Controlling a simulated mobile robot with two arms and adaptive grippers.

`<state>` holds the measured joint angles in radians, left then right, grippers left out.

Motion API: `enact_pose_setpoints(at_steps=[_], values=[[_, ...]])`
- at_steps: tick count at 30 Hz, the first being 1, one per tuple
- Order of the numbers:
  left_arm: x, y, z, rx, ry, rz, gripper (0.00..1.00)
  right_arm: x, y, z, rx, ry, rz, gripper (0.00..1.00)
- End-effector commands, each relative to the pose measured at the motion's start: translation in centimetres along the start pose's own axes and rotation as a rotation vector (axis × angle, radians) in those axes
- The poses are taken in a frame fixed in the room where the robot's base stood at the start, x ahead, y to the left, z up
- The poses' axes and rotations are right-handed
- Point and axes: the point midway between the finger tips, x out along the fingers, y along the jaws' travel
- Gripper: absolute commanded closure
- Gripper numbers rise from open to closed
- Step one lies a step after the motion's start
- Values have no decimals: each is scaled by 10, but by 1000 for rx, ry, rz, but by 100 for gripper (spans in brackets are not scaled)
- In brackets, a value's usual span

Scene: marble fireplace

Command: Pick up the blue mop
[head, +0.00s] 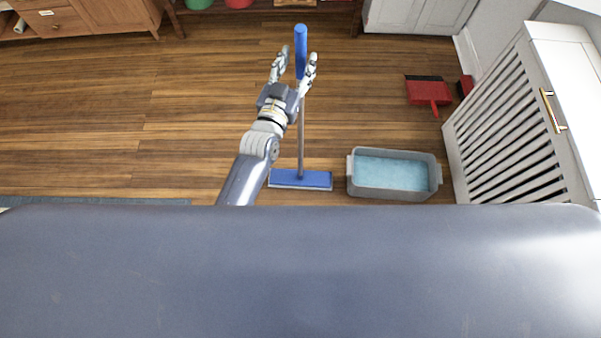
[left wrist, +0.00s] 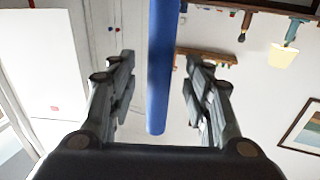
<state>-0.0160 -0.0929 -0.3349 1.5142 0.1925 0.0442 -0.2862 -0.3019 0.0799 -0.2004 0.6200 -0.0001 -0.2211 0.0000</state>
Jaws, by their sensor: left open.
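The blue mop stands upright on the wood floor, with a blue handle grip (head: 301,52), a thin grey pole and a flat blue head (head: 300,179). My left gripper (head: 294,70) is open, with its fingers on either side of the blue handle grip in the head view. In the left wrist view the blue handle (left wrist: 162,65) runs down between the two open fingers of my left gripper (left wrist: 160,95); I see clear gaps on both sides. My right gripper is not in view.
A grey tub (head: 394,175) of blue water stands right of the mop head. A red dustpan (head: 428,91) lies farther back right. A white slatted cabinet (head: 510,110) stands at the right. A wooden cabinet (head: 80,18) is at the back left. The floor at left is clear.

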Motion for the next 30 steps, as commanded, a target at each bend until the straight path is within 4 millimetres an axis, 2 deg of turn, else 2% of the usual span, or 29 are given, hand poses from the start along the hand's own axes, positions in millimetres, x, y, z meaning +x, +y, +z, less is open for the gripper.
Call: enact_pose_setpoints(at_steps=[3,6,14,15,18,21,30], values=[[16,0,-1,-1,0,0,54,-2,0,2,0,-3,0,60],[23,0,-1,-1,-1,0,54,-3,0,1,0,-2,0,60],[25,0,0,-1,-2,0,54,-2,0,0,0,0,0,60],[25,0,0,-1,-2,0,59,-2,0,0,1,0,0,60],[25,0,0,-1,-2,0,81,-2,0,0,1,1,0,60],[25,0,0,-1,-2,0,100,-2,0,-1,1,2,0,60],[26,0,-2,-1,4,-1,100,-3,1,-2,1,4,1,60]])
